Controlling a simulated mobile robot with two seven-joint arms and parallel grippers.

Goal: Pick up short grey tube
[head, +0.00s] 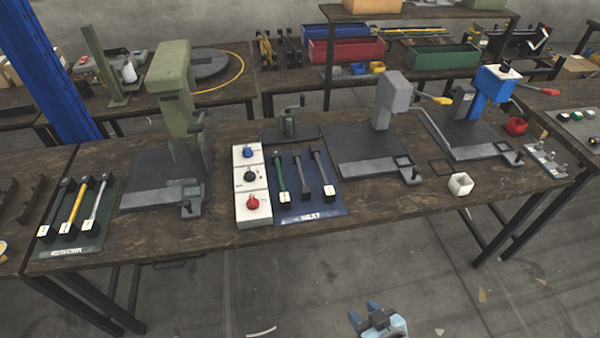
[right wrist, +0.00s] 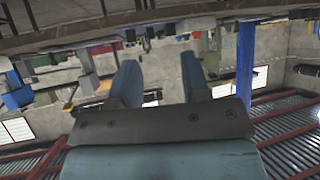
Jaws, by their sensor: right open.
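On the blue mat (head: 293,213) in the head view lie a green tube (head: 279,175), a dark grey tube (head: 302,176) in the middle and a grey tube (head: 321,170) at the right. My right gripper (head: 364,311) is low at the bottom of the head view, in front of the table and well away from the mat. Its two blue fingers (right wrist: 160,82) stand apart with nothing between them in the right wrist view. My left gripper is not in view.
A white box with knobs (head: 252,187) stands left of the mat. A large green press (head: 174,90) is further left, a grey press (head: 388,100) and a blue press (head: 490,90) right. Open floor lies in front.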

